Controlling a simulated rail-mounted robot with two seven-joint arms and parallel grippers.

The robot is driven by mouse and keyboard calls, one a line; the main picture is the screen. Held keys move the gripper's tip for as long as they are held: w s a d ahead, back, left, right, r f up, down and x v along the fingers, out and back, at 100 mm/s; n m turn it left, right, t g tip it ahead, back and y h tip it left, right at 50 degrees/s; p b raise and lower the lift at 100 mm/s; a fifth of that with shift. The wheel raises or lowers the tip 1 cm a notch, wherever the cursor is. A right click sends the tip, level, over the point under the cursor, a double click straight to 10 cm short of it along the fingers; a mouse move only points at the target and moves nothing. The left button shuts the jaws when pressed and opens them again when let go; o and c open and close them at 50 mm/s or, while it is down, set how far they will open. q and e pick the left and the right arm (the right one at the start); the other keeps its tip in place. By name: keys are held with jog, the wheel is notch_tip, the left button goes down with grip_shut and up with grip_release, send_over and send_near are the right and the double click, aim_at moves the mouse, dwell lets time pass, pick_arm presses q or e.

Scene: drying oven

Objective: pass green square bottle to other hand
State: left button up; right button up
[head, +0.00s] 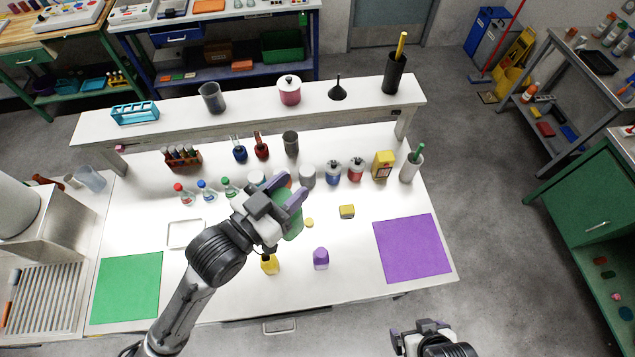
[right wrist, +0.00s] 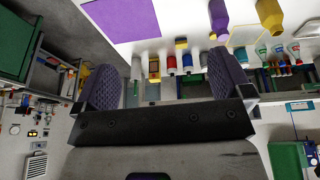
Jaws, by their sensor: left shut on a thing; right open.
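In the head view my left gripper (head: 283,200) is over the middle of the white table, shut on a green square bottle (head: 292,222). The gripper and wrist cover part of the bottle, and its base looks raised above the table. My right gripper (head: 421,328) is at the lower right of the head view, beyond the table's front edge, apart from the bottle. In the right wrist view its two fingers (right wrist: 165,85) are spread wide with nothing between them. The green square bottle cannot be made out in that view.
A purple mat (head: 412,248) and a green mat (head: 127,287) lie on the table. Several bottles line the back below a raised shelf (head: 240,101).

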jog(key=w+a+r+n+t+y, duration=0.1)
jog(key=w+a+r+n+t, duration=0.3)
jog(key=w+r, duration=0.9)
jog(key=w+a+r+n+t+y, duration=0.1)
jog(key=w+a+r+n+t, duration=0.45)
jog(key=w, duration=1.15)
jog(key=w+a+r+n+t+y, duration=0.1)
jog(key=w+r+n+t, duration=0.2)
jog(key=w+r+t, duration=0.75)
jog(key=w+a+f+n+g+y, duration=0.1)
jog(key=a+f+n+g+y, duration=0.2)
jog(key=a+n+g+y, duration=0.55)
jog(key=w+a+f+n+g+y, duration=0.1)
jog(key=f+n+g+y, duration=0.4)
jog(key=n, duration=0.8)
jog(key=s+f+n+g+h, duration=0.1)
jog(key=s+f+n+g, duration=0.2)
jog(key=s+n+g, duration=0.65)
jog(key=s+f+n+g, duration=0.2)
jog(key=s+n+g, duration=0.4)
jog(key=n+g, duration=0.6)
jog(key=s+a, duration=0.2)
jog(key=a, duration=0.1)
jog(key=s+a+n+t, duration=0.1)
jog(key=s+a, duration=0.1)
jog(key=a, duration=0.1)
jog(key=s+a+n+t, duration=0.1)
jog(key=s+a, duration=0.1)
jog(key=a, duration=0.2)
jog(key=shift+n, duration=0.25)
